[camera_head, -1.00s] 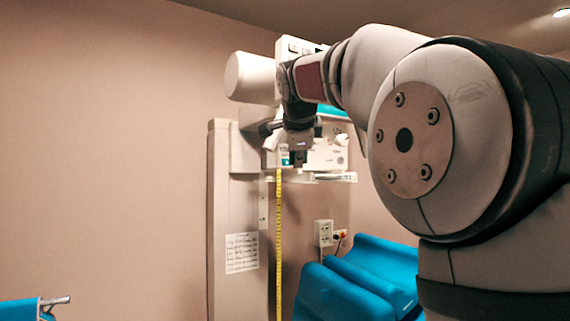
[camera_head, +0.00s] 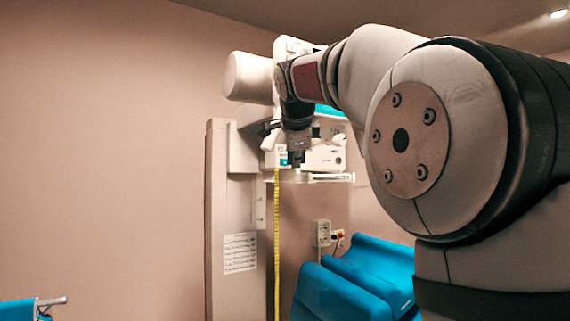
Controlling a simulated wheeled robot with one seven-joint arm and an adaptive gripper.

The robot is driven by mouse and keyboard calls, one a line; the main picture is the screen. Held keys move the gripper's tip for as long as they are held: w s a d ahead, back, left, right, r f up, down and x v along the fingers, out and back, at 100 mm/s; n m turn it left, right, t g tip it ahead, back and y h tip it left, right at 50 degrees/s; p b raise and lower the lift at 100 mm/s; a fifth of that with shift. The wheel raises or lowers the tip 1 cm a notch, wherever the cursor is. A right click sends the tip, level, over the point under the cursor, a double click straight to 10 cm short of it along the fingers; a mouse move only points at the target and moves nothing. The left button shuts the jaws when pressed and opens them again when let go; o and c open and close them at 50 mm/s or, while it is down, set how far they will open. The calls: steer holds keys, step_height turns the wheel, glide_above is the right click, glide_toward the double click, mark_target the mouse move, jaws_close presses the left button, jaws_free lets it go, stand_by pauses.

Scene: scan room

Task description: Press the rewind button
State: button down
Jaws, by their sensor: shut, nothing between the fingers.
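My gripper (camera_head: 296,157) is shut and empty. It points down in front of the control panel (camera_head: 325,157) of a white scan machine, near a small blue-and-white label (camera_head: 282,158). I cannot tell whether its fingertips touch the panel. Small knobs or buttons show on the panel to the right of my gripper. I cannot make out which is the rewind button; part of the panel is hidden behind my gripper and wrist.
The machine's column (camera_head: 225,270) stands below with a yellow measuring tape (camera_head: 277,245) hanging down it. A white cylinder (camera_head: 248,77) juts out left at the top. Blue padded seats (camera_head: 340,290) stand lower right, near a wall outlet (camera_head: 322,232). The left wall side is open.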

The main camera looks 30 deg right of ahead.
steer(key=shift+w, duration=0.15)
steer(key=shift+w, duration=0.25)
steer(key=shift+w, duration=0.45)
stand_by(0.6)
steer(key=shift+s+b, duration=0.15)
steer(key=shift+b, duration=0.15)
steer(key=shift+s, duration=0.7)
steer(key=shift+s+b, duration=0.85)
steer(key=shift+s, duration=1.65)
